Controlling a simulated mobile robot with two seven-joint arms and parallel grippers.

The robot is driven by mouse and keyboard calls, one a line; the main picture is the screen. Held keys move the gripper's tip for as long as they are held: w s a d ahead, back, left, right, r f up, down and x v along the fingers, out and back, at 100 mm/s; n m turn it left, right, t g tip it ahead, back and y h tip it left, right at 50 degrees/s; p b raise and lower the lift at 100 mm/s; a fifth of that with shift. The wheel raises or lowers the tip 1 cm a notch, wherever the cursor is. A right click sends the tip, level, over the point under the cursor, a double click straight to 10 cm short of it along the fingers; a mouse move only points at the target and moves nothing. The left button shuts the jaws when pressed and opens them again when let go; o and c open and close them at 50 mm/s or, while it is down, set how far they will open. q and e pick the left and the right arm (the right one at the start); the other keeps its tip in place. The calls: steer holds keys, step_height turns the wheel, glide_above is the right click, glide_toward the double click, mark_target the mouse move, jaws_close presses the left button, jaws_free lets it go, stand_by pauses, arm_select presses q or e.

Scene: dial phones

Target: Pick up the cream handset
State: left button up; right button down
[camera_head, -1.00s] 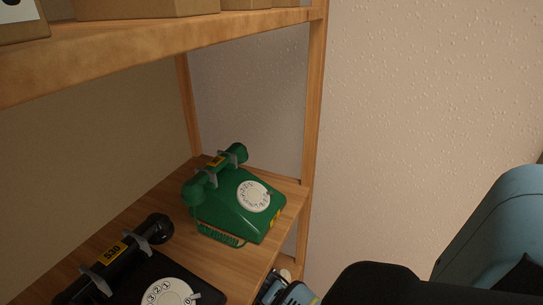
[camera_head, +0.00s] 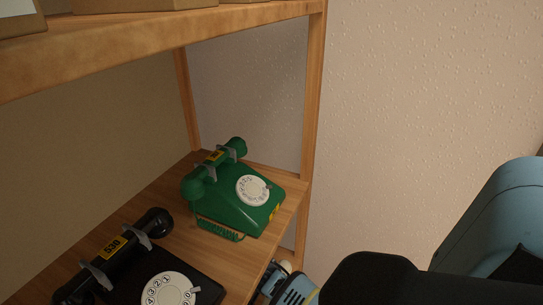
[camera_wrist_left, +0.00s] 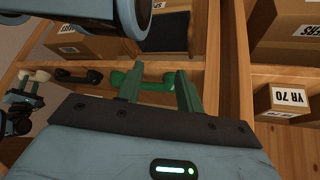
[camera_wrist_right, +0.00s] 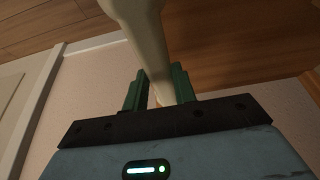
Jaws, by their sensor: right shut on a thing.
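The cream handset (camera_wrist_right: 148,38) runs between the fingers of my right gripper (camera_wrist_right: 158,92), which is shut on it in the right wrist view. A small part of the cream handset (camera_head: 286,265) shows beside the shelf's right edge in the head view, partly hidden by my right gripper. The left wrist view shows the cream handset (camera_wrist_left: 40,75) small at the far left, by my right gripper. My left gripper (camera_wrist_left: 158,88) is open and seems empty; a green handset shows behind its fingers. My left gripper is not in the head view.
A green phone (camera_head: 228,205) with its handset on the cradle stands on the wooden shelf board (camera_head: 185,238). A black phone (camera_head: 120,258) stands nearer. A shelf post (camera_head: 312,100) rises right of them. Cardboard boxes (camera_head: 130,4) sit above. A box (camera_wrist_left: 278,102) is right in the left wrist view.

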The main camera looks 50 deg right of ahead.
steer(key=shift+s+d+r+p, duration=0.1)
steer(key=shift+s+r+p, duration=0.1)
steer(key=shift+r, duration=0.4)
steer(key=shift+s+d+r+p, duration=0.1)
steer(key=shift+r+p, duration=0.1)
steer(key=shift+r, duration=0.4)
steer(key=s+d, duration=0.3)
steer(key=s, duration=0.4)
steer(key=s+d+p, duration=0.1)
steer(key=s+d, duration=0.2)
steer(key=s, duration=0.5)
steer(key=shift+s+f, duration=0.2)
steer(key=shift+s, duration=0.1)
